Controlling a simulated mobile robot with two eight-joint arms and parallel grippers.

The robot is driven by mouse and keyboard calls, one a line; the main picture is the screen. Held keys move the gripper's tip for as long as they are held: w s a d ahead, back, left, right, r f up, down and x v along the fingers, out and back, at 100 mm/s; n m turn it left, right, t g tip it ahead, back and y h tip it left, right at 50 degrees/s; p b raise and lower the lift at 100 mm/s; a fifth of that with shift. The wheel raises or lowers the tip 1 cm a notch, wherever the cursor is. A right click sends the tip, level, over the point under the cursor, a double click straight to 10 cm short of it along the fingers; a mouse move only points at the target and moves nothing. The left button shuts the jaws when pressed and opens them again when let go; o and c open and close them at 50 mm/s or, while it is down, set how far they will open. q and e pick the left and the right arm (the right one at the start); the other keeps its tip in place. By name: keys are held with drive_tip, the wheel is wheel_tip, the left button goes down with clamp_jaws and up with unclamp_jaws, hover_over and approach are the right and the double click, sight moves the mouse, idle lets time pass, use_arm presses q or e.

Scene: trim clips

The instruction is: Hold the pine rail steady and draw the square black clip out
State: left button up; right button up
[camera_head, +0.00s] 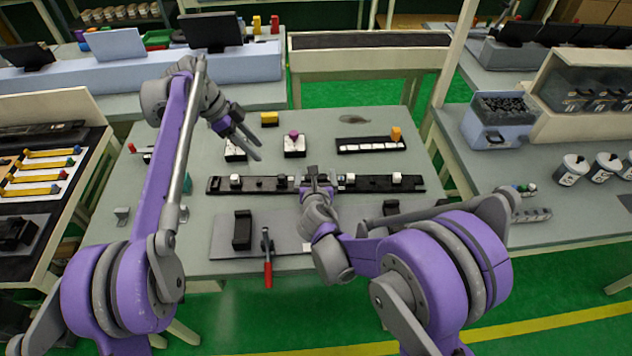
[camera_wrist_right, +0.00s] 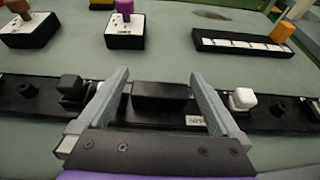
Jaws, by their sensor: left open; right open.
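The long rail (camera_head: 276,185) lies across the bench and looks black, not pine-coloured. It also shows in the right wrist view (camera_wrist_right: 170,116). My right gripper (camera_head: 318,173) is over the rail's middle. In the right wrist view its open fingers (camera_wrist_right: 160,77) stand on either side of a dark rectangular block (camera_wrist_right: 160,95) on the rail, with gaps visible. A dark square-topped clip (camera_wrist_right: 70,84) sits left of the fingers and a white clip (camera_wrist_right: 243,98) right of them. I cannot tell which dark piece is the named clip. My left gripper (camera_head: 257,149) is open and empty, above and behind the rail's left part.
Behind the rail are a block with a purple knob (camera_head: 294,145) and a dark strip with white squares and an orange peg (camera_head: 395,134). In front are a grey plate (camera_head: 222,236), a black stand (camera_head: 242,230) and a red-handled tool (camera_head: 268,270).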

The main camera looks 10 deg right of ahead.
drive_tip(key=shift+w+d+f, duration=0.15)
drive_tip(key=shift+w+f, duration=0.1)
drive_tip(key=shift+w, duration=0.3)
clamp_jaws()
use_arm(q)
drive_tip(key=shift+o, duration=0.2)
drive_tip(key=n, duration=0.1)
drive_tip(key=d+n+y, duration=0.1)
drive_tip(key=n, duration=0.1)
drive_tip(key=shift+s+d+f+n, duration=0.2)
drive_tip(key=shift+f+n, duration=0.1)
drive_tip(key=shift+f, duration=0.1)
drive_tip(key=n+y, duration=0.4)
drive_tip(key=n, duration=0.9)
hover_over(280, 176)
drive_tip(key=shift+f+t, duration=0.4)
drive_tip(key=shift+f, duration=0.3)
drive_tip(key=shift+n, duration=0.3)
drive_tip(key=shift+f, duration=4.5)
